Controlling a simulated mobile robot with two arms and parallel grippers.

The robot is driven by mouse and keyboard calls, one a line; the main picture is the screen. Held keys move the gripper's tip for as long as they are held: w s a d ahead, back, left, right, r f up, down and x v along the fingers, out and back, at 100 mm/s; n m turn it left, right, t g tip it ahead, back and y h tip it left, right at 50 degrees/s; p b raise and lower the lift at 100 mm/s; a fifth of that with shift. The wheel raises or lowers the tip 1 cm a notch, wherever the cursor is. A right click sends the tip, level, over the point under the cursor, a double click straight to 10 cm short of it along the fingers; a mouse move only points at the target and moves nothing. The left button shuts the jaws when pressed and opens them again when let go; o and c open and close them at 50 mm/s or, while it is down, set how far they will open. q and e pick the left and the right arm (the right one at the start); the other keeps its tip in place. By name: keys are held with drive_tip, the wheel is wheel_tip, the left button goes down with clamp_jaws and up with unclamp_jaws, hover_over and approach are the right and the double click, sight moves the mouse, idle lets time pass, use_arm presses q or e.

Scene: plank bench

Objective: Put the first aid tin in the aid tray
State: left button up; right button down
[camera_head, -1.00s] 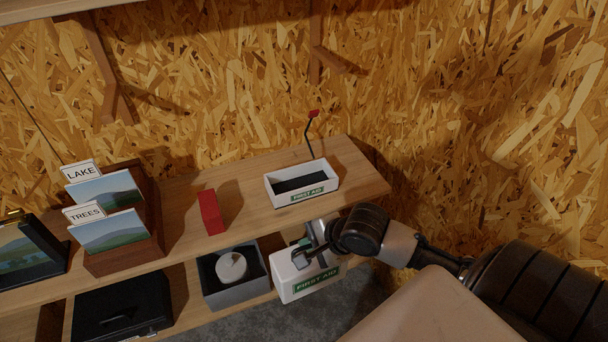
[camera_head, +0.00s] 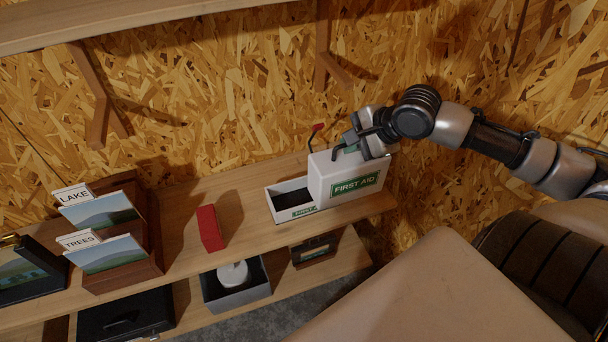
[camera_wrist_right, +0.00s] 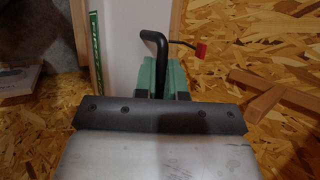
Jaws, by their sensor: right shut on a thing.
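The first aid tin (camera_head: 343,178) is a white box with a green FIRST AID label and a dark handle on top. My right gripper (camera_head: 352,146) is shut on its handle and holds it upright. In the right wrist view the black handle (camera_wrist_right: 156,62) sits between the green fingers, with the tin's white side (camera_wrist_right: 121,48) beyond. The aid tray (camera_head: 287,214) is a white open tray with a dark inside on the bench. The tin covers its right part in the head view; I cannot tell whether they touch. My left gripper is not in view.
A red block (camera_head: 209,228) stands left of the tray. A rack with picture cards (camera_head: 108,256) is farther left. A grey bin (camera_head: 236,290) with a white object and a dark framed item (camera_head: 314,250) are on the lower shelf. A red-tipped rod (camera_head: 313,136) rises behind the tray.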

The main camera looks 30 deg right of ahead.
sight(326, 150)
drive_tip(key=shift+w+a+f, duration=0.2)
drive_tip(key=shift+w+a, duration=0.1)
drive_tip(key=shift+w, duration=0.15)
drive_tip(key=shift+w+a+f, duration=0.15)
drive_tip(key=shift+w+a, duration=0.1)
drive_tip(key=shift+w, duration=0.15)
drive_tip(key=a+p+x, duration=0.1)
drive_tip(key=x, duration=1.2)
drive_tip(key=shift+w+p, duration=0.2)
drive_tip(key=shift+p, duration=0.15)
drive_tip(key=shift+a, duration=0.15)
drive_tip(key=c, duration=1.2)
unclamp_jaws()
drive_tip(key=shift+s+f, duration=0.1)
drive_tip(key=v, duration=1)
drive_tip(key=shift+s+r+b, duration=0.25)
drive_tip(key=shift+b, duration=0.15)
drive_tip(key=shift+v, duration=0.75)
